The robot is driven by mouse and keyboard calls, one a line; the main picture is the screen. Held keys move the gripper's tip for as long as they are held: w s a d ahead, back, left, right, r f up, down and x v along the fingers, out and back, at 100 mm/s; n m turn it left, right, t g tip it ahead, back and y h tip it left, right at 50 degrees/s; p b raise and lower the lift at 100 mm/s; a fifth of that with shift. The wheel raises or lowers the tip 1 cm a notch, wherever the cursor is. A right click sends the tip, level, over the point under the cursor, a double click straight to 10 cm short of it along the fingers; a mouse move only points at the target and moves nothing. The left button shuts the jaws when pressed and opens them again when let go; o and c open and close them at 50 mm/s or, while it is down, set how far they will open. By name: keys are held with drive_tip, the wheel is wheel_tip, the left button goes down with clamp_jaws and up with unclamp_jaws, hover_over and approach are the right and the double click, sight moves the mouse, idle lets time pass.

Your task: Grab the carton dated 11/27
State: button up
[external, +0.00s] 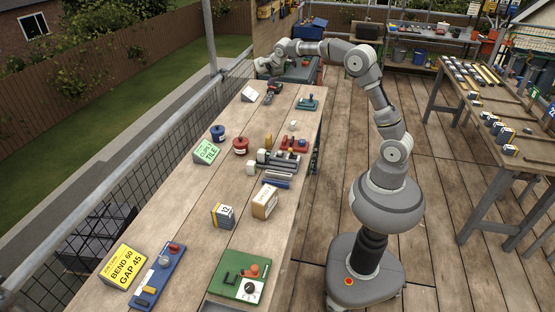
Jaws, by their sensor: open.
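A tan carton (265,202) stands in the middle of the long wooden workbench in the external view, with small print on its side that I cannot read. A grey and orange box (222,215) with a white label stands left of it; the label seems to start with 12. No date 11/27 is legible on either. My gripper (268,70) is at the far end of the bench, well away from both boxes. It is small in the picture and open, and nothing shows held in it.
The workbench (185,225) also bears a green TILE sign (206,151), blue and red pots, a grey clamp-like device (278,160), a blue board (158,275), a green board (241,277) and a yellow sign (123,266). A second table (440,100) with several small boxes stands right.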

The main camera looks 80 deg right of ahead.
drive_tip(key=s+d+f+n+g, duration=0.2)
drive_tip(key=d+f, duration=0.4)
drive_tip(key=f, duration=0.3)
drive_tip(key=s+d+f+n+g, duration=0.2)
drive_tip(key=d+f, duration=0.4)
drive_tip(key=f, duration=0.3)
drive_tip(key=n+g, duration=0.2)
approach(293, 122)
drive_tip(key=x, duration=0.3)
drive_tip(key=shift+n+g, duration=0.3)
drive_tip(key=b+x, duration=0.1)
drive_tip(key=x, duration=0.1)
drive_tip(key=b+x, duration=0.1)
drive_tip(key=x, duration=0.2)
drive_tip(key=b+x, duration=0.1)
drive_tip(key=x, duration=0.2)
drive_tip(key=shift+w+b, duration=0.2)
drive_tip(key=shift+b, duration=0.15)
drive_tip(key=shift+a, duration=0.1)
drive_tip(key=shift+r, duration=0.1)
drive_tip(key=shift+c, duration=0.5)
drive_tip(key=c, duration=0.9)
drive_tip(key=shift+c, duration=0.2)
